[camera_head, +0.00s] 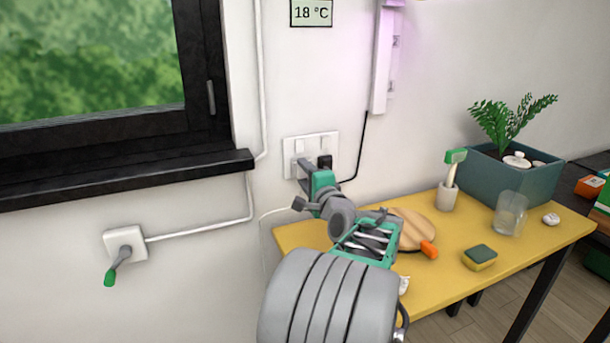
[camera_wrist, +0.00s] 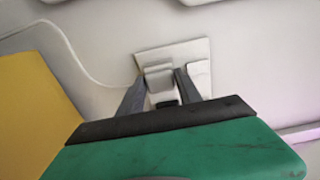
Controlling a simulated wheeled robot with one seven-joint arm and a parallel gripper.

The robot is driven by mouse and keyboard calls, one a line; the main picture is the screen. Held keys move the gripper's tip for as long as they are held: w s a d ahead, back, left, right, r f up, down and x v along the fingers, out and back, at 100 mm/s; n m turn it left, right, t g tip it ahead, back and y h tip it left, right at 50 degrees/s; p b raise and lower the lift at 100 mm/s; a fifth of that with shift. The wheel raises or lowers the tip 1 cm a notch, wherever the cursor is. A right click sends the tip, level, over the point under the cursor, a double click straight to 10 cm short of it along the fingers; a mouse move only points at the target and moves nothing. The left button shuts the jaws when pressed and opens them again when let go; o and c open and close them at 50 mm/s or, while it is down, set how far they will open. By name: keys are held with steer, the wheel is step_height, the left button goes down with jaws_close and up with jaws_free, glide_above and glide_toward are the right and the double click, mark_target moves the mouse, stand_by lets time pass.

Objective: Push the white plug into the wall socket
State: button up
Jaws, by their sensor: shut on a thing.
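The white wall socket (camera_head: 313,143) is a double plate on the wall above the table's left end; it also shows in the wrist view (camera_wrist: 182,53). My gripper (camera_head: 302,169) reaches up to the left half of this plate. In the wrist view my gripper's two grey fingers (camera_wrist: 159,82) are shut on the white plug (camera_wrist: 158,74), right in front of the plate. I cannot tell whether the plug touches the plate or how deep it sits. In the head view the plug is hidden by my gripper.
A black plug (camera_head: 325,162) with a black cable occupies the plate's right half, close to my gripper. A yellow table (camera_head: 452,222) stands below right, holding a round board (camera_head: 410,228), a sponge (camera_head: 480,257), a glass (camera_head: 510,214) and a planter (camera_head: 530,181). The dark window sill (camera_head: 130,177) juts out at left.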

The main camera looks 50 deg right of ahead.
steer(key=shift+w+d, duration=0.3)
steer(key=shift+w, duration=0.15)
steer(key=o, duration=1.3)
steer(key=shift+o, duration=0.2)
steer(key=shift+s, duration=0.1)
steer(key=v, duration=0.7)
steer(key=shift+s+a, duration=0.25)
steer(key=shift+s, duration=0.05)
